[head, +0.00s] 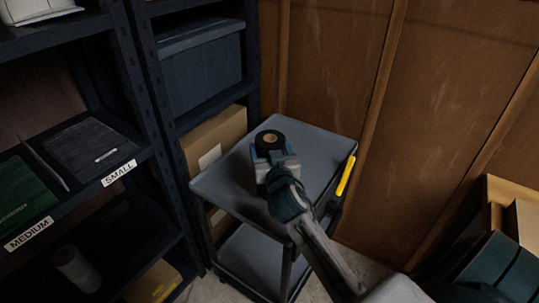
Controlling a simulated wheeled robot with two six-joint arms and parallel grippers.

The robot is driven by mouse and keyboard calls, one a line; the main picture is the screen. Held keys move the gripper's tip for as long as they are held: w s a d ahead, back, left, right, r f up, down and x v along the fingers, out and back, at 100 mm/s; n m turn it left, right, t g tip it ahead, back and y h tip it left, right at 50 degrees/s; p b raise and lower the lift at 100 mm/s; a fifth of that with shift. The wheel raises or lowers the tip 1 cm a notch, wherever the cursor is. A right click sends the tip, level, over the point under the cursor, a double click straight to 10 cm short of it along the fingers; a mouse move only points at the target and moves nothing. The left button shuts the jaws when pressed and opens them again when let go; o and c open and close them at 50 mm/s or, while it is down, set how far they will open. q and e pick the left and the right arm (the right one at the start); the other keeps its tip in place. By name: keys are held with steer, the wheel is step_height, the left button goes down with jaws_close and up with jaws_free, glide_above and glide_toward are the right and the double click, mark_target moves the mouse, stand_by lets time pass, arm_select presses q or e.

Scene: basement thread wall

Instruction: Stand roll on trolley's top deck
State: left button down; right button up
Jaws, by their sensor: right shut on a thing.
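A black roll (270,142) with a tan core stands at the tip of my right gripper (270,152), which is shut on it. The gripper and roll are over the middle of the grey trolley's top deck (225,178). I cannot tell whether the roll's underside touches the deck, because the gripper hides it. The trolley has a yellow handle (346,176) on its right side and a lower deck (250,262). My left gripper is not in view.
Dark shelving stands to the left, with labelled shelves, a green case (22,198) and a pale roll (76,268). A cardboard box (213,138) sits on the shelf behind the trolley. A brown panelled wall (340,65) is behind. The deck around the gripper is bare.

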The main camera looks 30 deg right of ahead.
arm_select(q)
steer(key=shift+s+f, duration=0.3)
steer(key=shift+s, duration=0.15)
arm_select(e)
steer(key=shift+w+d+f, duration=0.1)
steer(key=shift+w+f, duration=0.1)
steer(key=shift+f, duration=0.7)
steer(key=shift+w+d+f, duration=0.1)
steer(key=shift+w+f, duration=0.1)
steer(key=shift+f, duration=0.65)
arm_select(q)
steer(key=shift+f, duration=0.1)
arm_select(e)
steer(key=shift+f, duration=0.1)
steer(key=o, duration=1.2)
steer(key=shift+c, duration=0.2)
steer(key=o, duration=0.4)
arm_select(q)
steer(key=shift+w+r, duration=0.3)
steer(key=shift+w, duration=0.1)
arm_select(e)
steer(key=shift+o, duration=0.2)
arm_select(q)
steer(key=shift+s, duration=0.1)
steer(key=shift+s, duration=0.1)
